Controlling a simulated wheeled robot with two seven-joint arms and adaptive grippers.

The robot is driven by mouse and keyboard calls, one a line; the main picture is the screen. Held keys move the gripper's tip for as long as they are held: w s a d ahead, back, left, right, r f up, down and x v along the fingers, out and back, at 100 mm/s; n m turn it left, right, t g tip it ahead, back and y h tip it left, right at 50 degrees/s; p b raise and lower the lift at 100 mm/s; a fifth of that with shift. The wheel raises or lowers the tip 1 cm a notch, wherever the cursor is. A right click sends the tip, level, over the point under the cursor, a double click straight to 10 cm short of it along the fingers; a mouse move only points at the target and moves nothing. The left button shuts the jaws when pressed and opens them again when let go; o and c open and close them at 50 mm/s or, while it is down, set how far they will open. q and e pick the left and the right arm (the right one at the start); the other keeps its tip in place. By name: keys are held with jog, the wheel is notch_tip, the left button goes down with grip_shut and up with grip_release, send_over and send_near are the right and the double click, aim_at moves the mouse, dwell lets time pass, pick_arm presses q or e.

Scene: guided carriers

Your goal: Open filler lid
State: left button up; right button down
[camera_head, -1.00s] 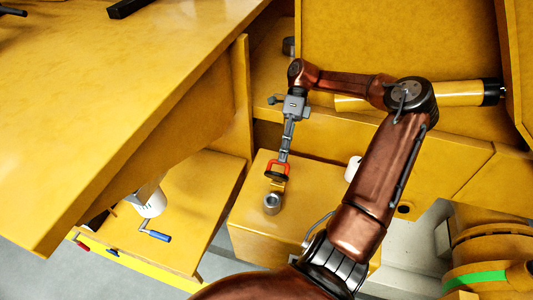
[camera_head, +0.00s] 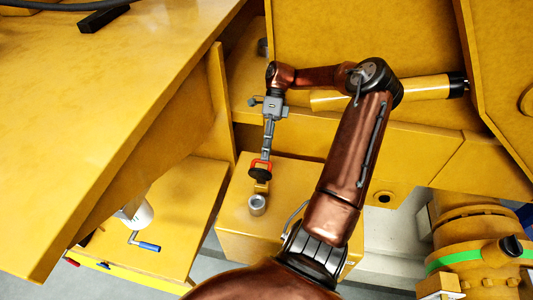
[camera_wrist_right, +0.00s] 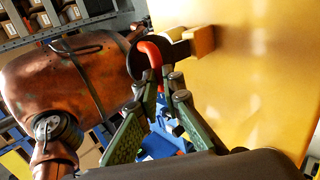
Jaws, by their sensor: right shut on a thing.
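The filler neck (camera_head: 257,206), a short grey cylinder, stands on the yellow tank box (camera_head: 231,228). Its round mouth is uncovered. The dark round lid (camera_head: 260,176) is raised behind the neck, near a small yellow hinge bracket (camera_head: 262,188). My right gripper (camera_head: 264,160) reaches down to the lid and is shut on its red handle (camera_head: 269,165). In the right wrist view the red handle (camera_wrist_right: 151,54) lies at the fingertips, with the lid beyond and a yellow bracket block (camera_wrist_right: 203,40) beside it. My left gripper is not in view.
A large yellow panel (camera_head: 90,110) fills the left. A yellow box with a white cylinder (camera_head: 139,217) and a blue-handled crank (camera_head: 147,246) stands at lower left. A yellow cylinder (camera_head: 425,95) lies behind my right arm.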

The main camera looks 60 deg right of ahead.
jog(key=c, duration=1.9)
grip_release()
notch_tip(320, 180, down, 3)
jog(key=shift+s, duration=0.15)
jog(key=shift+c, duration=0.2)
jog(key=shift+o, duration=1)
jog(key=shift+d, duration=0.25)
jog(key=shift+r, duration=0.1)
jog(key=shift+c, duration=0.7)
jog(key=shift+r, duration=0.5)
jog(key=shift+c, duration=0.5)
notch_tip(320, 180, up, 10)
jog(key=shift+w, duration=0.2)
jog(key=shift+a, duration=0.1)
jog(key=shift+c, duration=0.2)
